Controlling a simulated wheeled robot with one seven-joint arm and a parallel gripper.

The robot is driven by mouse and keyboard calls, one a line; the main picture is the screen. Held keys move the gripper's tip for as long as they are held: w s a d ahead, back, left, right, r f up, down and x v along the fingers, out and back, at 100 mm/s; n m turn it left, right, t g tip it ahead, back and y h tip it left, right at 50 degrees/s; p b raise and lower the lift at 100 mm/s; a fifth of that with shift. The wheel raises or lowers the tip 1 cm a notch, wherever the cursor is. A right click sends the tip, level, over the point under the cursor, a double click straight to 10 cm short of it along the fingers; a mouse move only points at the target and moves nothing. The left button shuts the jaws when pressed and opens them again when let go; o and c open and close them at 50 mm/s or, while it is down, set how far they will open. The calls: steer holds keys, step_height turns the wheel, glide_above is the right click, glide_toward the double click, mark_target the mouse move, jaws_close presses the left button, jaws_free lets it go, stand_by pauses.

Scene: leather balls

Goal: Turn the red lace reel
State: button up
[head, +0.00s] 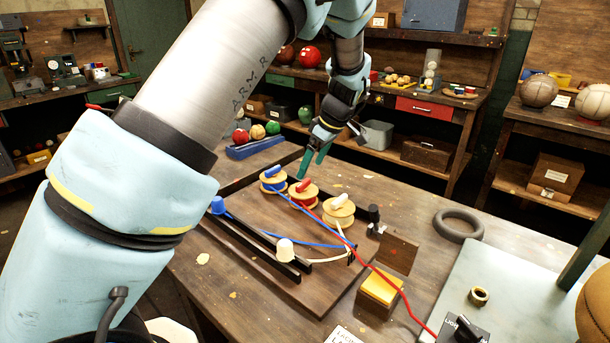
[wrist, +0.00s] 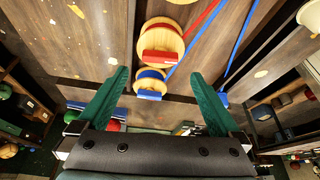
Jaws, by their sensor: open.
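The red lace reel (head: 304,197) is a pale wooden spool with a red handle on top, the middle one of three on the wooden board. In the wrist view the red reel (wrist: 160,40) lies ahead of my fingers, its red handle facing me. My gripper (head: 311,166) is open and empty, its green fingers pointing down above and behind the red reel, apart from it. In the wrist view the fingers of my gripper (wrist: 159,76) are spread wide, with the blue reel (wrist: 151,82) showing between the tips. A red lace (head: 372,266) runs from the red reel towards the front right.
The white reel (head: 339,214) stands right of the red one, the blue reel (head: 272,184) left. Blue and white pegs sit on dark rails (head: 262,247) in front. A yellow-topped block (head: 380,289) and a grey ring (head: 458,225) lie to the right.

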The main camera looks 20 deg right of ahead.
mark_target(303, 182)
steer(key=p+x, duration=0.1)
steer(key=x, duration=0.5)
steer(key=shift+p, duration=0.35)
steer(key=c, duration=1.3)
steer(key=shift+f+m+b, duration=0.1)
steer(key=shift+m+b, duration=0.2)
steer(key=shift+b, duration=0.1)
steer(key=m+h+b, duration=0.1)
steer(key=m+b, duration=0.1)
steer(key=shift+b, duration=0.3)
steer(key=shift+a+m+t+h+b, duration=0.1)
steer(key=shift+m+t+h+b, duration=0.3)
steer(key=shift+m+b, duration=0.85)
steer(key=shift+m, duration=0.35)
